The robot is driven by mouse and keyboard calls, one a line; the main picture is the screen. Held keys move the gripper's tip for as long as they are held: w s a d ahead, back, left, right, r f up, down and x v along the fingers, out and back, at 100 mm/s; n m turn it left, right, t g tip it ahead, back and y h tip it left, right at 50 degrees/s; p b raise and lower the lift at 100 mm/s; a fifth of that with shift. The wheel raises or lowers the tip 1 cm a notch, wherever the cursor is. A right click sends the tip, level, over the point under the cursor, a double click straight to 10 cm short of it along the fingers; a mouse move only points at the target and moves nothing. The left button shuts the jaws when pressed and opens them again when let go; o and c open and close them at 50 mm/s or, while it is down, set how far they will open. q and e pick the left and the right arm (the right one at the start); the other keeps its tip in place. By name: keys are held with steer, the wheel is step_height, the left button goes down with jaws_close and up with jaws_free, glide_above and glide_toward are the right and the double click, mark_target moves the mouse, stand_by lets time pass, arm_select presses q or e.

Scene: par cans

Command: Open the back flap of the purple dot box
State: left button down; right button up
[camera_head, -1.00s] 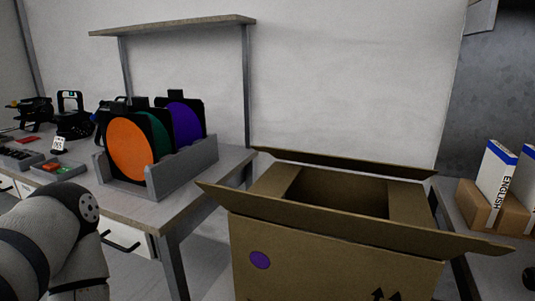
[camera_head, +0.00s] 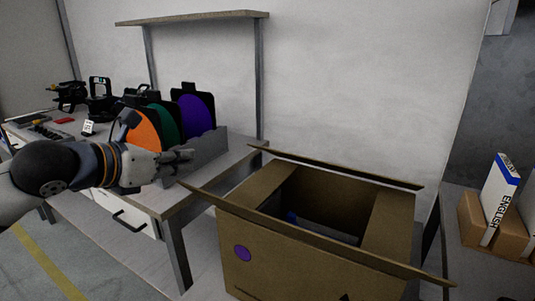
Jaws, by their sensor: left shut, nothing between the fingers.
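The cardboard box with a purple dot (camera_head: 243,254) stands on the floor at lower centre. Its near flap (camera_head: 315,244) sticks out toward me and hides part of the front. Its back flap (camera_head: 335,166) shows as a thin strip along the far rim, standing out from the opening. Brown panels lie on the left and right of the dark opening. A grey and blue thing shows partly inside. My left gripper (camera_head: 188,155) is shut and empty, left of the box, above the near flap's left end in the picture and apart from the back flap. My right gripper is out of view.
A workbench (camera_head: 165,202) on the left holds a grey rack (camera_head: 210,151) with orange, green and purple discs, close behind my left gripper. A shelf (camera_head: 195,17) is above it. A table at right bears a small carton (camera_head: 470,216) with white-blue packs.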

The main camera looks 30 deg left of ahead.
arm_select(q)
steer(key=b+x, duration=0.5)
steer(key=x, duration=1.5)
steer(key=shift+w, duration=0.25)
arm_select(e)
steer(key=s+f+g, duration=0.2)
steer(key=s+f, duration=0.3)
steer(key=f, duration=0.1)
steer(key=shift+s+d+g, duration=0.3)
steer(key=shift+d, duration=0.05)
arm_select(q)
steer(key=shift+w+d+r, duration=0.1)
steer(key=shift+d+r, duration=0.05)
steer(key=shift+r, duration=0.15)
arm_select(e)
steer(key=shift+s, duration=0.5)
